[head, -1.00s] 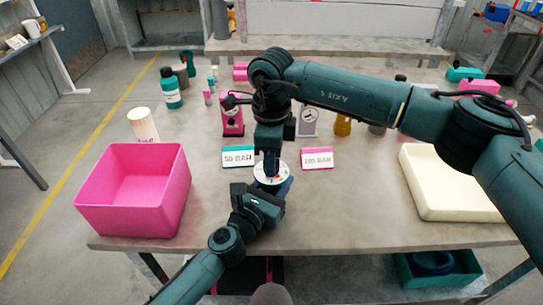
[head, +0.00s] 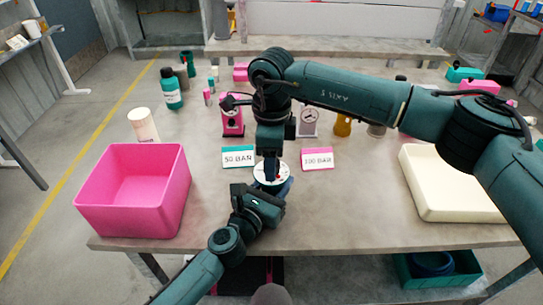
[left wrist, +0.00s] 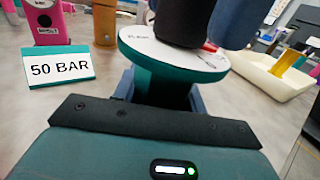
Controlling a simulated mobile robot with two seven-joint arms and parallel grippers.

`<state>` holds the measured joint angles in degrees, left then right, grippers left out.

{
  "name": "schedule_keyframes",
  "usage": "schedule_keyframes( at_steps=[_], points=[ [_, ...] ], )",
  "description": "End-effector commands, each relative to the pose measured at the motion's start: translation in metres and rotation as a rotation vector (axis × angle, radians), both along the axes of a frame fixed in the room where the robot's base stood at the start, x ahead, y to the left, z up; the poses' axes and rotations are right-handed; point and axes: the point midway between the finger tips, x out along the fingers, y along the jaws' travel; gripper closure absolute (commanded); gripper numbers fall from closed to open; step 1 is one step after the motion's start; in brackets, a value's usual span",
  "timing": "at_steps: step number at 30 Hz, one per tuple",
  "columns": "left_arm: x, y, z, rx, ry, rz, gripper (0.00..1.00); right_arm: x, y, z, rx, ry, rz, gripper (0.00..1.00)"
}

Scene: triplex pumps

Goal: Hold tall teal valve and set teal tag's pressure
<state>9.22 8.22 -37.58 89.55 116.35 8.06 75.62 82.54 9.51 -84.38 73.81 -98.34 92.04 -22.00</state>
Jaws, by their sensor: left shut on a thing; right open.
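The tall teal valve (left wrist: 165,72) stands upright near the table's front middle, with a white dial face on top. In the head view only part of its white top (head: 260,176) shows. My left gripper (head: 273,187) is shut on the valve from the front; its fingers show on either side of the body. My right gripper (head: 271,170) points straight down over the dial, open, its dark fingers (left wrist: 208,30) at the top face. I cannot tell whether they touch it. They hide part of the scale. The teal tag (head: 238,157) reads 50 BAR and stands just behind the valve, to the left.
A pink-edged tag (head: 317,159) reads 100 BAR. Pink (head: 233,119) and grey (head: 308,121) pump units with gauges stand behind. A pink bin (head: 133,212) is at left, a cream tray (head: 440,205) at right. My right arm crosses above the table's right half.

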Motion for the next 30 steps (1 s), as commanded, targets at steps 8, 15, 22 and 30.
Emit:
schedule_keyframes(
  at_steps=[8,15,22,30],
  points=[
    [-0.001,0.000,-0.001,0.000,0.002,-0.001,0.93,0.000,0.000,0.006,-0.001,0.000,0.000,0.46],
    [-0.001,0.000,-0.001,0.000,0.002,-0.001,0.93,0.001,0.000,0.050,0.000,-0.005,0.000,0.46],
    [-0.001,0.000,-0.001,0.000,0.002,-0.001,0.93,0.000,0.000,0.095,0.000,-0.003,0.000,0.46],
    [-0.001,0.000,-0.001,0.000,0.002,-0.001,0.93,0.000,0.000,0.119,0.000,-0.001,0.001,0.46]
  ],
)
